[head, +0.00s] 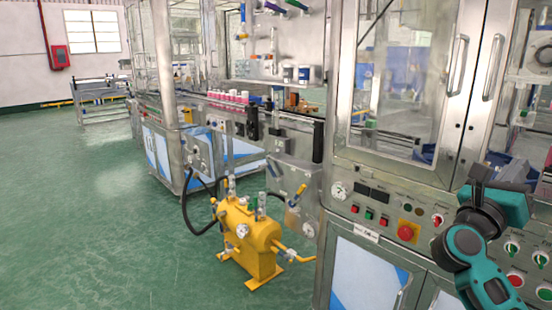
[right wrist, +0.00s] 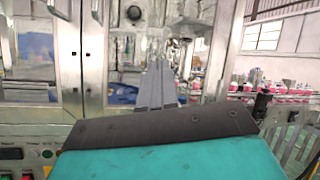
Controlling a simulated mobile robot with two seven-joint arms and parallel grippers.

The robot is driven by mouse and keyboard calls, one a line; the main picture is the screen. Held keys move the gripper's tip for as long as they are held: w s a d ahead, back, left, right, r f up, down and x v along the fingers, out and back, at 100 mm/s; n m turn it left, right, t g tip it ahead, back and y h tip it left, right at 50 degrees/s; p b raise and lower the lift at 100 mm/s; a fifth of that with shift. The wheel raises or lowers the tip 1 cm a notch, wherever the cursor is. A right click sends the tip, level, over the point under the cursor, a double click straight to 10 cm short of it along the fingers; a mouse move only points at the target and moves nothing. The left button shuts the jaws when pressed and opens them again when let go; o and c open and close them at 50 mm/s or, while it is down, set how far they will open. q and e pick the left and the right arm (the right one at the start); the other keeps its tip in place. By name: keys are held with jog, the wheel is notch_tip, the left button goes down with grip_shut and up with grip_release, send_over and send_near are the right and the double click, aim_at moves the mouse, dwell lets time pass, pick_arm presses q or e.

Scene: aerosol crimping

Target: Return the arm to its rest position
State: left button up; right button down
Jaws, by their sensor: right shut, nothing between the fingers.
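My right arm, teal and dark grey, comes in at the lower right of the head view in front of the steel machine's control panel. Its gripper (head: 480,178) is raised near the lower edge of the cabinet doors. In the right wrist view the two grey fingers of this gripper (right wrist: 159,70) lie together, shut, with nothing between them. They point toward the machine's doors and fittings. Whether they touch anything is not clear, but no contact shows. My left arm and gripper are not in view.
The steel machine (head: 340,195) has glass doors, handles and a red emergency button (head: 405,233). A yellow pump unit (head: 250,238) stands on the green floor. Pink-and-white cans (head: 229,97) stand in a row on the conveyor. Open floor (head: 90,210) lies at the left.

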jog(key=s+d+r+h, duration=0.2)
jog(key=d+r, duration=0.1)
jog(key=w+a+f+n+t+y, duration=0.1)
jog(key=a+f+n+t+y, duration=0.3)
jog(key=a+n+t+y, duration=0.65)
jog(key=a+f+n+t+y, duration=0.1)
jog(key=f+n+t+y, duration=0.45)
jog(key=n, duration=1.05)
jog(key=s+a+f+n+g+y, duration=0.2)
jog(key=a+f+n+g+y, duration=0.2)
jog(key=f+n+y, duration=0.3)
jog(key=s+a+f+n+g+y, duration=0.1)
jog(key=a+f+n+g+y, duration=0.35)
jog(key=f+n, duration=0.35)
jog(key=s+d+f+n+g+h, duration=0.15)
jog(key=s+f+n+g, duration=0.3)
jog(key=s+f, duration=0.5)
jog(key=s+f+n+g+h, duration=0.2)
jog(key=s+f+n+g, duration=0.35)
jog(key=f, duration=0.65)
jog(key=a+r+m+t+p, duration=0.2)
jog(key=a+m+p, duration=0.1)
jog(key=a, duration=0.6)
jog(key=shift+s+a+r+m, duration=0.25)
jog(key=shift+s+r+m, duration=0.1)
jog(key=shift+m, duration=0.3)
